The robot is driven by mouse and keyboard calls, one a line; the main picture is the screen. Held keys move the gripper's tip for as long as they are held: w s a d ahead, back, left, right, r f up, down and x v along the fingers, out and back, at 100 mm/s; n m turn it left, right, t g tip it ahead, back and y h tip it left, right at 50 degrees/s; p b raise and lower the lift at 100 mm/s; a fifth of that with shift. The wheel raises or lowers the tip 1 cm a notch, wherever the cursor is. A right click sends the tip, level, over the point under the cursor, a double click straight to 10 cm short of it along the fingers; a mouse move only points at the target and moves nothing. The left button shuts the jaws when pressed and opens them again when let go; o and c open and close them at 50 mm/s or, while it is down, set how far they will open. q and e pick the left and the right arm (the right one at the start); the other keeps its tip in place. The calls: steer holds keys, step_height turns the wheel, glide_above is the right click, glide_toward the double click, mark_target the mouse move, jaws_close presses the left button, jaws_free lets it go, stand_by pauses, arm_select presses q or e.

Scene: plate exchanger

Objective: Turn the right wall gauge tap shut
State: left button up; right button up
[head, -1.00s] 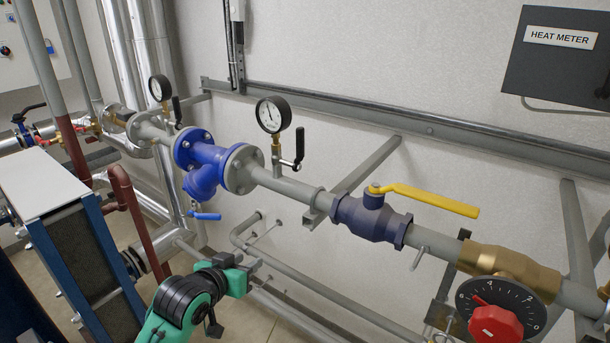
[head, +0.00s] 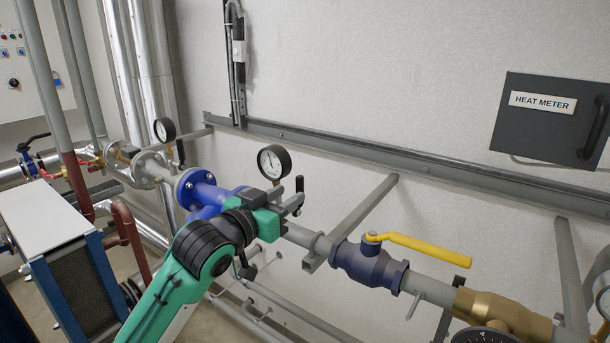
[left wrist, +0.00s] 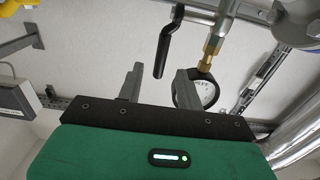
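The right wall gauge (head: 273,163) stands above the pipe near the blue strainer. Its tap has a black lever (head: 299,186) pointing up, just right of the dial. My left gripper (head: 292,207) is at this tap, below the lever, and hides the tap body in the head view. In the left wrist view my left gripper (left wrist: 158,85) has its two fingers apart with nothing between them. There the black lever (left wrist: 164,52) reaches toward the gap between the fingers, apparently untouched. The brass stem (left wrist: 212,47) and gauge (left wrist: 200,92) show beside the right finger. My right gripper is not in view.
A yellow-handled valve (head: 375,262) sits on the pipe to the right. The left gauge (head: 164,130) and blue strainer (head: 197,185) are to the left. A grey rail (head: 400,150) runs along the wall behind. The wall above is clear up to the heat meter box (head: 550,120).

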mark_target(297, 190)
arm_select(q)
steer(key=p+x, duration=0.2)
steer(key=x, duration=0.3)
steer(key=shift+w+d+r, duration=0.15)
steer(key=shift+w+d, duration=0.1)
steer(key=shift+w, duration=0.1)
steer(key=shift+w+d+p, duration=0.45)
steer(key=shift+w, duration=0.15)
steer(key=shift+f, duration=0.2)
jaws_close()
